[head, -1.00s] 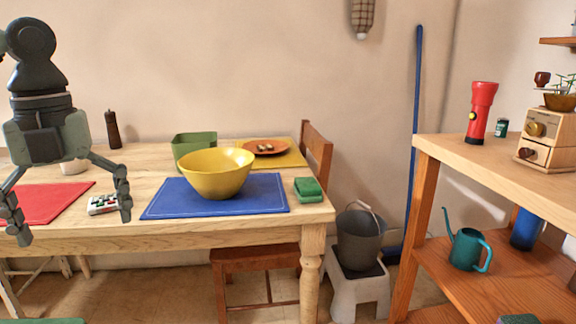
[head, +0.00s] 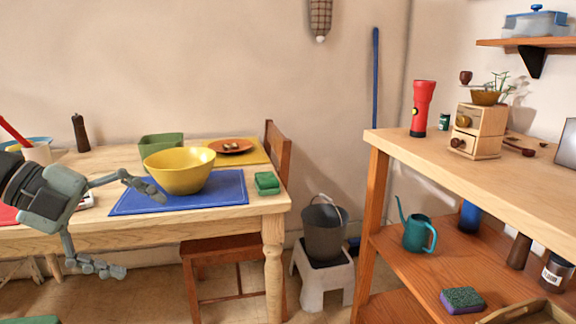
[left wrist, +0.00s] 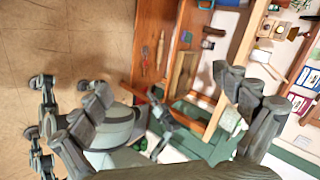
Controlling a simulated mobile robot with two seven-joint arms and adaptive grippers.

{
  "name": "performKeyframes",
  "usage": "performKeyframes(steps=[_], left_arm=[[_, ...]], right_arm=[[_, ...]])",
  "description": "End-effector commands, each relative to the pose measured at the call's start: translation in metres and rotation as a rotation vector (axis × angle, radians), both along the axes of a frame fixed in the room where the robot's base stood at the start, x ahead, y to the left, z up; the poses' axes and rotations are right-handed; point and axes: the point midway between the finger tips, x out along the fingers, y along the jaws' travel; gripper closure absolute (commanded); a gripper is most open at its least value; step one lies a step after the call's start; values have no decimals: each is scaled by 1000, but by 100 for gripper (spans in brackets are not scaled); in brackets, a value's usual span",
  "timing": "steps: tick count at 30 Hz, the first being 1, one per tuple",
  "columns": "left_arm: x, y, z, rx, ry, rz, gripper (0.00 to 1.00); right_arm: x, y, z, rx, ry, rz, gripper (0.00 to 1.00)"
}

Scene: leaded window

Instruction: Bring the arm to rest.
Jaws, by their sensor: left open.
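My left gripper (head: 130,230) hangs at the left of the head view, in front of the dining table's front edge. Its fingers are spread wide with nothing between them. The upper finger overlaps the picture of the blue placemat (head: 225,190) near the yellow bowl (head: 182,171); the lower one shows below the tabletop. I cannot tell from this view whether the upper finger touches anything.
The table (head: 235,208) also bears a green sponge (head: 267,182), a green container (head: 160,144) and an orange plate (head: 231,146). A wooden chair (head: 275,155), a bucket (head: 324,232) on a white stool (head: 322,276) and a wooden shelf unit (head: 470,185) stand to the right.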

Motion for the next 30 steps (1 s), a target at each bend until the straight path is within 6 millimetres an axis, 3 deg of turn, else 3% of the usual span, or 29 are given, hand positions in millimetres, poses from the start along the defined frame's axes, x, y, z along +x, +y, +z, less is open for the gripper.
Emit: performKeyframes(steps=[2,4,7,10,13,16,20,24,27,30], left_arm=[[23,-5,2,-207,-84,101,1],[47,3,4,-383,-168,238,1],[77,35,-8,-592,-258,505,1],[92,81,-47,-725,-288,823,1],[87,123,-111,-773,-248,1152,1],[64,144,-181,-751,-155,1424,1],[18,144,-269,-666,28,1706,1],[-45,113,-349,-530,278,1920,1],[-89,80,-390,-424,462,2011,1],[-126,47,-417,-334,622,2056,1]], right_arm=[[4,0,-9,6,5,-3,100],[6,0,-16,9,11,-2,100],[8,0,-25,13,16,-2,100],[9,0,-34,17,22,0,100],[11,0,-43,21,26,0,100],[12,0,-50,24,29,1,100],[12,1,-59,27,34,2,100],[13,1,-67,32,38,2,100],[13,1,-72,35,40,3,100],[13,1,-76,37,42,3,100]])
